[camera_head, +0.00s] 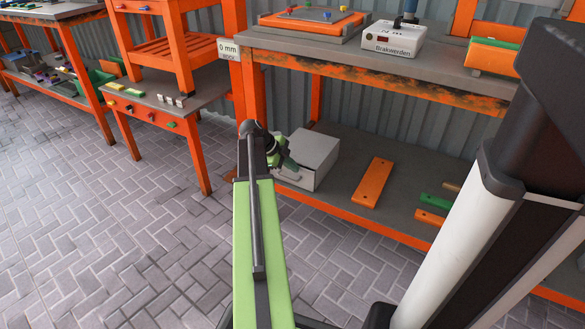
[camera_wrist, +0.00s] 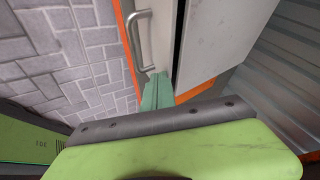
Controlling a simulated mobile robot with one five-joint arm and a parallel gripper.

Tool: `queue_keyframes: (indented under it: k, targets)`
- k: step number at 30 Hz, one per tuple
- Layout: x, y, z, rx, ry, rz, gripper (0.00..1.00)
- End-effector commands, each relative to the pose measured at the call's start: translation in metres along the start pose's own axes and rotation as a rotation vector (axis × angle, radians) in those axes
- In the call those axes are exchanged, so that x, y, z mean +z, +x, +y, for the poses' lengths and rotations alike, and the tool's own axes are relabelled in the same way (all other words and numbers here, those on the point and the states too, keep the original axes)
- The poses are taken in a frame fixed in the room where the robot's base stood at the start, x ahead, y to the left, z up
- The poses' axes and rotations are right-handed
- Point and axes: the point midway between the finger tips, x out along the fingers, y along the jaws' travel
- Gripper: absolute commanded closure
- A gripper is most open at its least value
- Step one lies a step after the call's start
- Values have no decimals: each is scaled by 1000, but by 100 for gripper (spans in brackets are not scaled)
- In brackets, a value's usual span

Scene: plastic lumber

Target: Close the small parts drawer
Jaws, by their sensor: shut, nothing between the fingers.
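The small parts drawer is in a white box (camera_head: 318,152) on the lower shelf of the orange workbench. In the wrist view, a pale drawer part (camera_wrist: 163,35) with a metal bar handle (camera_wrist: 139,42) stands out beside the box's larger panel (camera_wrist: 220,40), with a dark line between them. How far the drawer is open, I cannot tell. My gripper (camera_head: 290,164) is at the box's near left side. In the wrist view, its green fingers (camera_wrist: 158,88) are shut and empty, close to the drawer near the handle's lower end. Contact is unclear.
An orange board (camera_head: 372,183) and a green block (camera_head: 437,203) lie on the shelf to the right. The bench top (camera_head: 350,55) overhangs the shelf. An orange bench leg (camera_head: 254,92) stands left of the box. The paved floor (camera_head: 130,250) in front is clear.

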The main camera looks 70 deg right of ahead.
Motion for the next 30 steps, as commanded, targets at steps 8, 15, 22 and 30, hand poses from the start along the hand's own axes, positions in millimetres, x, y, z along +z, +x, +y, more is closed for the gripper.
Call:
queue_keyframes:
  k: [8, 15, 22, 30]
  targets:
    - [0, 14, -27, -3, 2, 0, 100]
    - [-2, 16, -29, -5, 4, 4, 100]
    - [-4, 4, -7, 4, 1, 3, 100]
    - [-8, -64, 15, 24, -1, 1, 100]
